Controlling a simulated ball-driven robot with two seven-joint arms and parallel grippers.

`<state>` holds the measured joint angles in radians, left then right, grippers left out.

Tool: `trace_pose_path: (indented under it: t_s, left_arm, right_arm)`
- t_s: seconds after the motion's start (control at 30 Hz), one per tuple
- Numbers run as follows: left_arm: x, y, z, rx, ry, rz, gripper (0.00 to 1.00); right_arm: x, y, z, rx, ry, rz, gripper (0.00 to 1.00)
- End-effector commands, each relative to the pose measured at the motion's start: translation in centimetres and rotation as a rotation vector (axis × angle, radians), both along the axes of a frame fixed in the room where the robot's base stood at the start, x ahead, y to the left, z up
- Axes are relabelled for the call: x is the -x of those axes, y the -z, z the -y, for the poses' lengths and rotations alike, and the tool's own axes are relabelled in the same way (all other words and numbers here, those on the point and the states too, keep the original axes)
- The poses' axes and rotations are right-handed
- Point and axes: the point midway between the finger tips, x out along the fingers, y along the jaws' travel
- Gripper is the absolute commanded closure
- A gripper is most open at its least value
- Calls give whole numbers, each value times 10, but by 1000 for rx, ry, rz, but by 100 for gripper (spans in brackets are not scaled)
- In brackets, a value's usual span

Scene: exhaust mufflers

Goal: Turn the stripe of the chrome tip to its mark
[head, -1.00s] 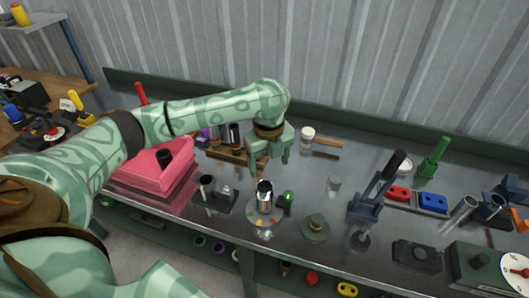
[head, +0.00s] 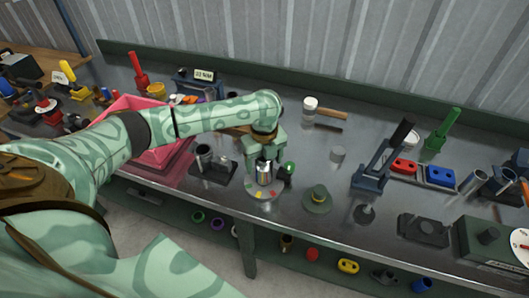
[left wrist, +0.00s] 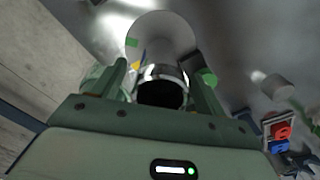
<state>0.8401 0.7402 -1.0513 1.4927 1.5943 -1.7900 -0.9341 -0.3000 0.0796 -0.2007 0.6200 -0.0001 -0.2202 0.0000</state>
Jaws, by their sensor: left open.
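The chrome tip (head: 264,174) stands upright on a pale round plate (head: 250,187) with small coloured marks on its face. The tip also shows in the left wrist view (left wrist: 161,74), with a dark open mouth. A green mark (left wrist: 132,42) and a yellow mark (left wrist: 136,65) lie on the plate there. My left gripper (head: 262,165) is over the tip from above. In the left wrist view its open fingers (left wrist: 160,72) stand on either side of the tip, with gaps visible. I cannot make out the tip's stripe. My right gripper is not in view.
A green-knobbed part (head: 289,169) stands close to the right of the plate. A dark holder with a cup (head: 204,153) is to the left, beside a pink box (head: 160,157).

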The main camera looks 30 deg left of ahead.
Motion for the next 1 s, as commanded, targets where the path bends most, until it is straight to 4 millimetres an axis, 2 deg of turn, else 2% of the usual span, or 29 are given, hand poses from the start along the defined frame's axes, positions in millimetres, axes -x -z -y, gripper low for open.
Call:
trace_pose_path:
  t_s: [0.1,0.37,0.5,0.57,0.73,1.0]
  left_arm:
    - [0,6,0,1,0,1,27]
    - [0,6,0,1,0,1,27]
    - [0,6,0,1,0,1,66]
    - [0,6,0,1,0,1,79]
    - [0,5,0,1,-10,1,79]
    - [0,3,0,0,-97,1,79]
  right_arm:
    - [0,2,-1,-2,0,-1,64]
    - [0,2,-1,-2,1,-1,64]
    - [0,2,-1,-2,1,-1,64]
    - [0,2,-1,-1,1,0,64]
    - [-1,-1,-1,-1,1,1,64]
    - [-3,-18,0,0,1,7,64]
